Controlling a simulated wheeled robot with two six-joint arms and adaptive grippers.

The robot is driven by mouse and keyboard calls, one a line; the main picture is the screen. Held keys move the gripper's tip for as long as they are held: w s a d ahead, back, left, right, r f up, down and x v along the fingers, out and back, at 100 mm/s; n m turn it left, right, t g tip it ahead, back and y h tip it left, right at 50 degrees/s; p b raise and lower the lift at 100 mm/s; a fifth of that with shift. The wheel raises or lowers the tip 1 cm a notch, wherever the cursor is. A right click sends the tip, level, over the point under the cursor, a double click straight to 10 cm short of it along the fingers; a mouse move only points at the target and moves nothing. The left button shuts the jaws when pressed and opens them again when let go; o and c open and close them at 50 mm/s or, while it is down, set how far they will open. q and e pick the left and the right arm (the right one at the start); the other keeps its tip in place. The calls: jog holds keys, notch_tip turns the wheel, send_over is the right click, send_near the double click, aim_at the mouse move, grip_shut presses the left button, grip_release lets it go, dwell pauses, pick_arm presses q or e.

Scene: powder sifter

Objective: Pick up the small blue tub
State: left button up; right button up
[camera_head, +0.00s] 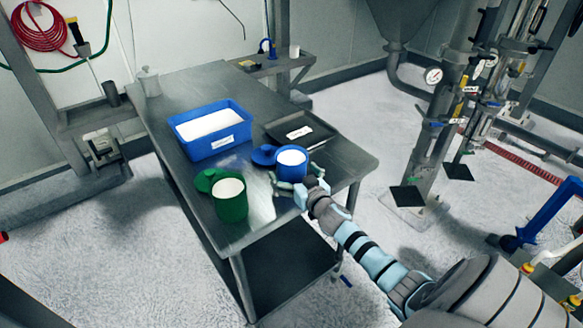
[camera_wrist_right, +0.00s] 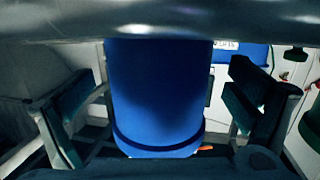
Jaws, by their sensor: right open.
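The small blue tub (camera_head: 291,168) stands upright on the near right part of the metal table, filled with white powder. Its round blue lid (camera_head: 264,155) lies beside it on the left. My right gripper (camera_head: 296,180) is at the tub's near side, with its fingers open on either side of it. In the right wrist view the blue tub (camera_wrist_right: 155,95) fills the middle, between the two finger pads of my right gripper (camera_wrist_right: 160,105). Gaps show between the pads and the tub wall. My left gripper is not in view.
A green tub (camera_head: 230,204) of white powder with its green lid (camera_head: 208,179) stands left of the blue tub on the table (camera_head: 180,82). A large blue bin (camera_head: 212,144) and a dark tray (camera_head: 318,126) lie behind. The table's right edge is close to my gripper.

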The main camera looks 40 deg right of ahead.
jog(key=shift+x, duration=0.85)
jog(key=shift+s, duration=0.1)
jog(key=c, duration=1.6)
